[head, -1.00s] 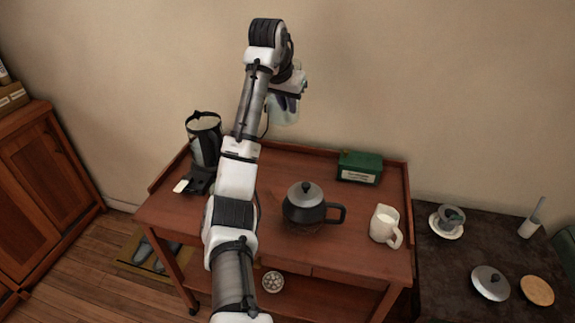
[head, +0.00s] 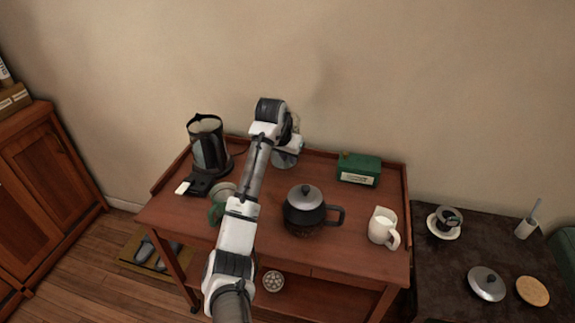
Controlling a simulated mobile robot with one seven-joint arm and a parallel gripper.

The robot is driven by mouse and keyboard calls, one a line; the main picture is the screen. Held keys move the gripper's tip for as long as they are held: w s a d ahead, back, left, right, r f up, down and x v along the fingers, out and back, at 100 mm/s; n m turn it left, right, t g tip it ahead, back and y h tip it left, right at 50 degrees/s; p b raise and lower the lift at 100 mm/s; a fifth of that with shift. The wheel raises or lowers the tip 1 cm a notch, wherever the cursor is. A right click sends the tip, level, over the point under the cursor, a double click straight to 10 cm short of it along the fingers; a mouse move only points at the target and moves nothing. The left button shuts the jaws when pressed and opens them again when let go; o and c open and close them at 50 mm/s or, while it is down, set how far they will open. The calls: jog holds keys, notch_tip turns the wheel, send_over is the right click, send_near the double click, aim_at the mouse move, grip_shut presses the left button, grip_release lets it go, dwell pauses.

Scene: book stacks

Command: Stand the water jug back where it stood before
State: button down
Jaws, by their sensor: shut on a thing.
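The water jug (head: 285,160) looks like a clear, greyish vessel and shows only in part below my gripper (head: 290,146). My gripper is shut on it at the back of the wooden cart (head: 340,255), left of the green box. The jug appears roughly upright at about the height of the cart top. I cannot tell whether its base touches the wood. My wrist and forearm hide much of its upper part, and the fingertips are hard to make out.
A dark kettle (head: 305,208) stands in front of the jug. A green box (head: 359,168) and white pitcher (head: 382,226) are to the right. A black coffee maker (head: 208,148) and a green mug (head: 217,212) are to the left. A dark table (head: 445,270) adjoins at right.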

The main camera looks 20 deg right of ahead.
aim_at(287, 165)
jog(key=shift+f, duration=1.8)
jog(key=c, duration=1.4)
grip_release()
jog(key=shift+f, duration=0.15)
